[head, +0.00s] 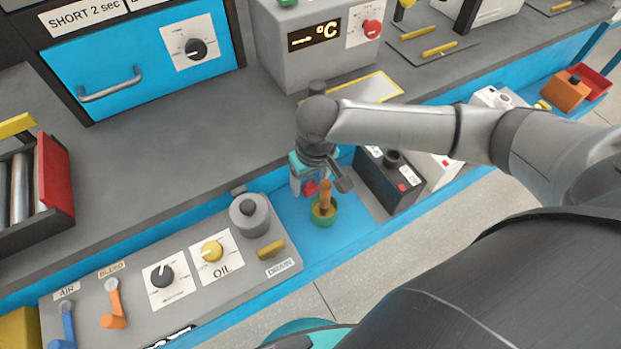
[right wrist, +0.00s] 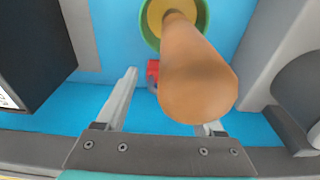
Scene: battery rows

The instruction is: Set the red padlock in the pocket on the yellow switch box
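A small red padlock (head: 312,188) is at the fingertips of my right gripper (head: 307,186), over the blue tray floor. In the right wrist view the red padlock (right wrist: 152,70) shows beyond the fingers, partly hidden by a wooden handle. The left finger there stands apart from the right one, which is mostly hidden behind the handle; the gripper looks open, with no visible grip on the padlock. A yellow block (head: 18,330) is cut off at the bottom left; I cannot tell whether it is the switch box, and no pocket shows. My left gripper is not in view.
A green bowl (head: 323,219) with an upright wooden pestle (head: 326,195) stands right beside the gripper. A black box (head: 388,183) is to the right. A grey control panel (head: 200,300) with knobs and levers lies to the left. Blue floor (head: 350,228) is clear beside the bowl.

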